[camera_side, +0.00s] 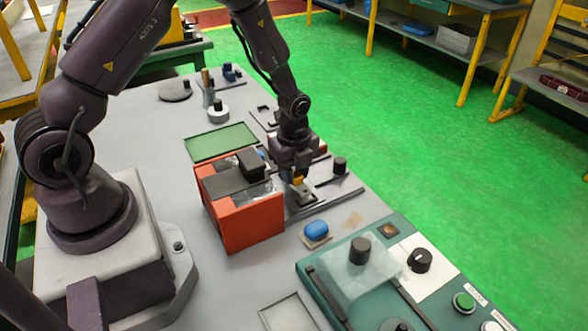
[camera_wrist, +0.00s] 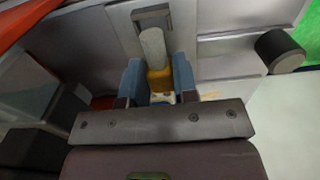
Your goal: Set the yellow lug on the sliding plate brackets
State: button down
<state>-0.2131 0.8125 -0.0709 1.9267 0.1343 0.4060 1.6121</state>
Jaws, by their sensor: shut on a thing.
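The yellow lug (camera_wrist: 159,79) sits between the blue fingertips of my gripper (camera_wrist: 160,85) in the wrist view, with a pale grey cylinder (camera_wrist: 152,47) standing out from it. In the side view the lug (camera_side: 298,180) is a small yellow patch under my gripper (camera_side: 296,172), to the right of the orange box. My gripper is shut on the lug. A grey plate with a dark bracket-like piece (camera_side: 306,197) lies just below it in the side view; a grey bracket (camera_wrist: 153,17) shows beyond the cylinder in the wrist view. I cannot tell whether the lug touches the brackets.
An orange box (camera_side: 250,226) with dark parts on top stands close on the left. A black knob (camera_side: 340,166) stands on the right. A blue piece (camera_side: 316,229) and a teal control panel (camera_side: 330,262) lie toward the front. A green mat (camera_side: 221,142) lies behind the box.

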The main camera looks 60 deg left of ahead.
jog(key=shift+f, duration=0.7)
dwell(0.6)
jog(key=c, duration=0.6)
grip_release()
jog(key=shift+o, duration=0.2)
jog(key=shift+r, duration=3.5)
